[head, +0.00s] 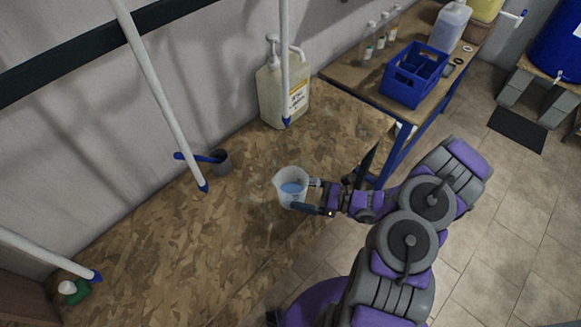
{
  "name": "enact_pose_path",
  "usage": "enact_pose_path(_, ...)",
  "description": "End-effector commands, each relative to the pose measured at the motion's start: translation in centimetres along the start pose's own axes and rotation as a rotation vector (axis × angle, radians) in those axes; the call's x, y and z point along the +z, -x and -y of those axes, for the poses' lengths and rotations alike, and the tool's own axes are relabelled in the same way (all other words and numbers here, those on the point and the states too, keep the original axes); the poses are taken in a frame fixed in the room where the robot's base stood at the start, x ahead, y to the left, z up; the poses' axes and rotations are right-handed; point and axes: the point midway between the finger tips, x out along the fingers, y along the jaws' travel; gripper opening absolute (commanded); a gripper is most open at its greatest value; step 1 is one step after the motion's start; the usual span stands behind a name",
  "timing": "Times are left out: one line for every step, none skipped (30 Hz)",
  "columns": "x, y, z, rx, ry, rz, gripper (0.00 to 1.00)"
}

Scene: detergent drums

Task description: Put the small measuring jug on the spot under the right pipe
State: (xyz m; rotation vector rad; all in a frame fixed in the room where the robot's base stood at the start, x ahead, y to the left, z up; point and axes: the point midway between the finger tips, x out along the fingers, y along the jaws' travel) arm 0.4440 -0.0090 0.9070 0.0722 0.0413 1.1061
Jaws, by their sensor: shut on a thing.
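The small measuring jug (287,177) is a translucent, upright vessel with blue showing inside. My gripper (310,196) reaches it from the right and is shut on its right side, partly hiding it. Whether the jug touches the board or hangs just above it, I cannot tell. The right pipe (285,62) is white with a blue tip and comes down behind the jug, ending farther back. No clear mark shows on the board under that tip.
A white pump canister (270,98) stands behind the right pipe. The left pipe (45,255) ends near a green-and-white object (72,291). A blue crate (415,78) sits on the side table. The chipboard's (165,240) front is clear.

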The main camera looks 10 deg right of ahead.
Motion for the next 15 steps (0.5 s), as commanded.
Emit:
enact_pose_path(-0.2, -0.6, 0.8, 0.008, 0.004, -0.003, 0.51)
enact_pose_path(-0.2, -0.8, 1.4, 0.008, 0.006, -0.004, 0.51)
enact_pose_path(-0.4, -1.0, 2.4, 0.006, 0.006, -0.007, 0.51)
enact_pose_path(-0.4, -1.2, 3.1, 0.006, 0.007, -0.006, 0.51)
enact_pose_path(-0.3, -1.4, 3.8, 0.006, 0.007, -0.003, 0.51)
enact_pose_path(-0.3, -1.7, 4.7, 0.006, 0.005, -0.001, 0.51)
enact_pose_path(-0.4, -1.8, 5.3, 0.007, 0.004, -0.001, 0.51)
enact_pose_path(-0.4, -2.0, 6.1, 0.005, 0.006, -0.002, 0.51)
enact_pose_path(-0.4, -2.3, 7.0, 0.005, 0.007, -0.003, 0.51)
enact_pose_path(-0.5, -2.5, 7.6, 0.005, 0.005, -0.003, 0.51)
enact_pose_path(-0.5, -2.7, 8.2, 0.005, 0.004, -0.001, 0.51)
enact_pose_path(-0.4, -3.0, 9.1, 0.006, 0.003, 0.003, 0.51)
enact_pose_path(-0.4, -3.2, 9.8, 0.004, 0.004, 0.002, 0.51)
enact_pose_path(-0.4, -3.4, 10.3, 0.005, 0.004, 0.001, 0.51)
enact_pose_path(-0.4, -3.7, 11.0, 0.005, 0.004, 0.001, 0.51)
